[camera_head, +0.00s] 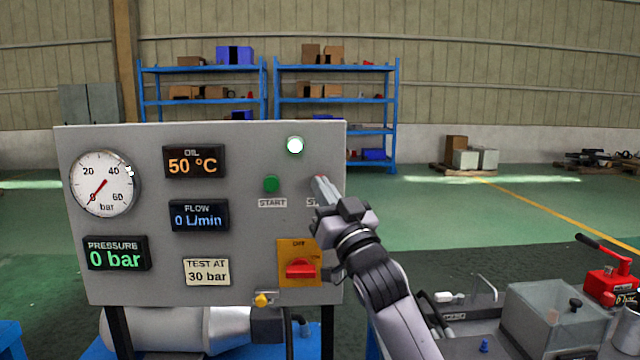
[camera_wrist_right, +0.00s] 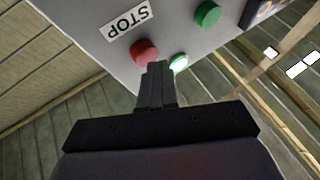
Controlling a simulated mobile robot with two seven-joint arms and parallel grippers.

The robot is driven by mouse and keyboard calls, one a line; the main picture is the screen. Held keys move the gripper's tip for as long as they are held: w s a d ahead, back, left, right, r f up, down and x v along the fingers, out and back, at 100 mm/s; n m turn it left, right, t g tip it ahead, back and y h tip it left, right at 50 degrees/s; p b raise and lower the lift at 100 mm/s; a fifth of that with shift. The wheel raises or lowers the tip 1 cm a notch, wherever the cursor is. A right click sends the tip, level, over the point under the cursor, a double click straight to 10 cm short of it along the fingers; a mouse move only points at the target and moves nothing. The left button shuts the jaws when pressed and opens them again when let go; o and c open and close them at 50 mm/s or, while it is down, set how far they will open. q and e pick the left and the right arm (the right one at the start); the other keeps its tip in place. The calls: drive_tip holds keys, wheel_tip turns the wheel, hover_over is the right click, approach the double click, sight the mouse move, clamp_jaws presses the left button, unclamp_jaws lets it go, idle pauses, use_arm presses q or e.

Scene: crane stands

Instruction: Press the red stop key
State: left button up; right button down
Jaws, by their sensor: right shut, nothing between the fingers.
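The red stop key (camera_wrist_right: 145,50) shows in the right wrist view beside its STOP label (camera_wrist_right: 126,20). The right gripper is shut and empty. In the wrist view its fingertips (camera_wrist_right: 155,66) overlap the lower edge of the red key; I cannot tell whether they touch it. The green start key (camera_head: 271,184) is left of the gripper, and it also shows in the wrist view (camera_wrist_right: 208,14). My left gripper is not in view.
The grey panel (camera_head: 230,140) has a lit white lamp (camera_head: 295,146), a pressure gauge (camera_head: 103,184) at zero, and displays. A red rotary switch (camera_head: 300,268) on a yellow plate is below the keys, near my right arm. A grey tank (camera_head: 555,315) stands at right.

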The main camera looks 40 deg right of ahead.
drive_tip(key=shift+w+d, duration=0.3)
drive_tip(key=shift+w, duration=0.05)
idle(0.8)
idle(0.4)
drive_tip(key=shift+s+a, duration=0.6)
drive_tip(key=shift+s, duration=0.1)
drive_tip(key=shift+s+a+p, duration=0.55)
drive_tip(key=shift+s+a, duration=1.05)
drive_tip(key=shift+s, duration=0.3)
